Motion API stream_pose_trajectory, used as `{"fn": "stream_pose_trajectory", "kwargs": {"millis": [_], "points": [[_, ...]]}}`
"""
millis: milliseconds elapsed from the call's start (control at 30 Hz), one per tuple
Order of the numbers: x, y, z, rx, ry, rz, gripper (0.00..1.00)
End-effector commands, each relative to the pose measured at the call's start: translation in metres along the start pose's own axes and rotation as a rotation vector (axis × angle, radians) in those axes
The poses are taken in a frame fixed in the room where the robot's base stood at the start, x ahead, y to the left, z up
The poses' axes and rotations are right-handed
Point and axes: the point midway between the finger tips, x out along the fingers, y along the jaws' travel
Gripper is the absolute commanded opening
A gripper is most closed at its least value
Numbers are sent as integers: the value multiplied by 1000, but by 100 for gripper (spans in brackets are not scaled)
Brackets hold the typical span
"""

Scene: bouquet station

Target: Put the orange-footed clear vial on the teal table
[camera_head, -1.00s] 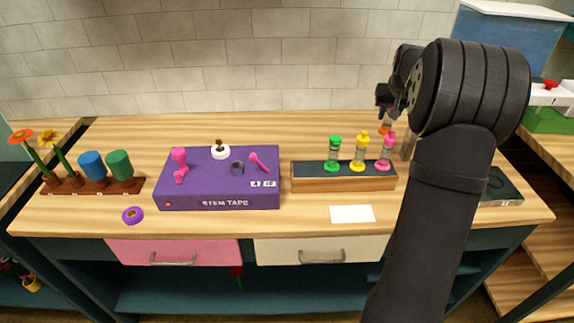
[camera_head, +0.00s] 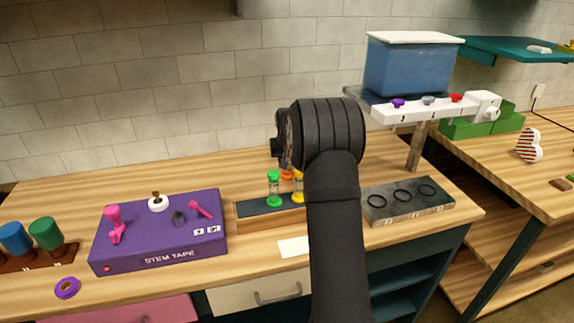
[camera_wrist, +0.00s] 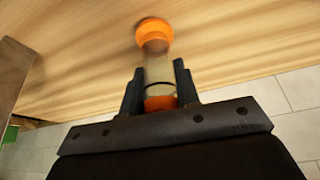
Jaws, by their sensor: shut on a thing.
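The orange-footed clear vial (camera_wrist: 158,68) is between the two fingers of my gripper (camera_wrist: 159,85) in the wrist view. Its round orange end points away from the gripper, and more orange shows at its other end between the fingers. My gripper is shut on it. In the head view my arm hides most of the gripper, and only a bit of orange from the vial (camera_head: 287,174) shows beside it, above the wooden bench. A teal surface (camera_head: 510,48) stands raised at the far upper right; I cannot tell if it is the teal table.
A rack with a green-capped vial (camera_head: 273,188) and a yellow one (camera_head: 298,187) is partly behind my arm. A purple stem-tape box (camera_head: 160,232) is left. A blue tank (camera_head: 412,66), white valve bar (camera_head: 425,109) and grey ring tray (camera_head: 408,200) are right.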

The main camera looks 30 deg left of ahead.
Motion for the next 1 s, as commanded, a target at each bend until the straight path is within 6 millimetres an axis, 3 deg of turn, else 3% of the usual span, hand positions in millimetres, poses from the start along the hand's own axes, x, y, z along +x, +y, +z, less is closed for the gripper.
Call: {"fn": "stream_pose_trajectory", "kwargs": {"millis": [100,467,500,600,867,1000], "points": [[13,0,6,0,1,0,0],[17,0,7,0,1,0,0],[18,0,8,0,0,0,35],[18,0,8,0,0,0,51],[17,0,7,0,1,0,51],[7,0,6,0,3,0,51]]}}
